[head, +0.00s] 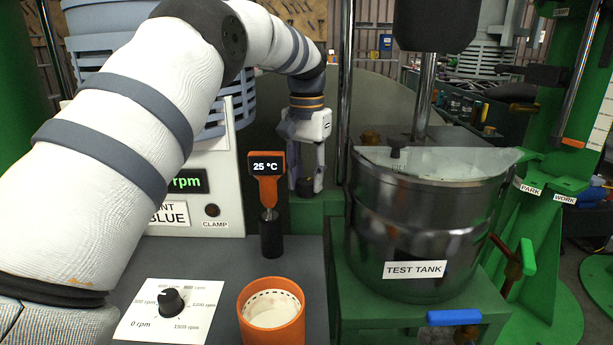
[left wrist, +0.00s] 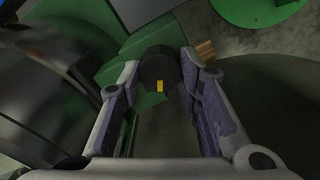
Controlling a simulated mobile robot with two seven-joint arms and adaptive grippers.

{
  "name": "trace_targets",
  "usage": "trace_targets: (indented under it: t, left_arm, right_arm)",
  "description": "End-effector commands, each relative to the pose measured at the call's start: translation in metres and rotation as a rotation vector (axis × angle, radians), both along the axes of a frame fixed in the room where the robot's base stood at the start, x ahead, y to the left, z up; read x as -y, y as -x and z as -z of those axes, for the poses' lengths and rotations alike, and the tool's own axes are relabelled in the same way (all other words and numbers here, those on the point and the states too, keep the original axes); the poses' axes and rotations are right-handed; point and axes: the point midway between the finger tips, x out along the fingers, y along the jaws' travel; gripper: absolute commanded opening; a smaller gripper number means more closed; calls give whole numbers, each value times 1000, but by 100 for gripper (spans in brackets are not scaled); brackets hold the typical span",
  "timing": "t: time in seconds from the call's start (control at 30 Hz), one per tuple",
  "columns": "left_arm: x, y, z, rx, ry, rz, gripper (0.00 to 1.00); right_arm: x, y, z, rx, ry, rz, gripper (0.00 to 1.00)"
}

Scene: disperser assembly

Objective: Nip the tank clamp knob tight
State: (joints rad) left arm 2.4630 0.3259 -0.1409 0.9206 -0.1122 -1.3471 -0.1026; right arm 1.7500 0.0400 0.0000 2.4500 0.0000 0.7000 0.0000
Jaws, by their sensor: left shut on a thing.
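The tank clamp knob is a dark round knob (left wrist: 158,68) with a yellow mark, between the fingertips in the left wrist view. In the head view the dark knob (head: 305,187) shows low between the fingers, behind the orange thermometer. My left gripper (head: 306,184) points down and is shut on the knob; it also shows in the left wrist view (left wrist: 160,78). The steel test tank (head: 405,235) stands on a green stand to the right of the gripper, with a clear lid on top. My right gripper is not in view.
An orange thermometer (head: 267,164) reading 25 °C stands in a black holder in front of the gripper. An orange cup (head: 271,330) and a speed dial (head: 171,301) are on the near bench. A blue-ended handle (head: 454,317) sticks out below the tank.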

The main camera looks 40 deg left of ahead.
Motion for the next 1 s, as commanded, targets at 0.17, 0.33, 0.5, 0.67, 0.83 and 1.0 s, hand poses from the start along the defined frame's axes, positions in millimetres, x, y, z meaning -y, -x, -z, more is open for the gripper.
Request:
trace_targets:
  t: [0.17,0.33,0.5,0.67,0.83,1.0]
  left_arm:
    - [0,0,0,-1,0,37,4]
    - [0,0,0,-1,0,50,4]
    - [0,0,0,-1,0,51,4]
    - [0,0,0,-1,0,51,4]
    - [0,0,0,-1,0,50,52]
    - [0,0,0,-1,0,49,52]
  right_arm:
    - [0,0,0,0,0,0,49]
    - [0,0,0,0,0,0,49]
    - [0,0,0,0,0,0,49]
    - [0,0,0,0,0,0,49]
    - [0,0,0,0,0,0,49]
    - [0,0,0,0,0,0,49]
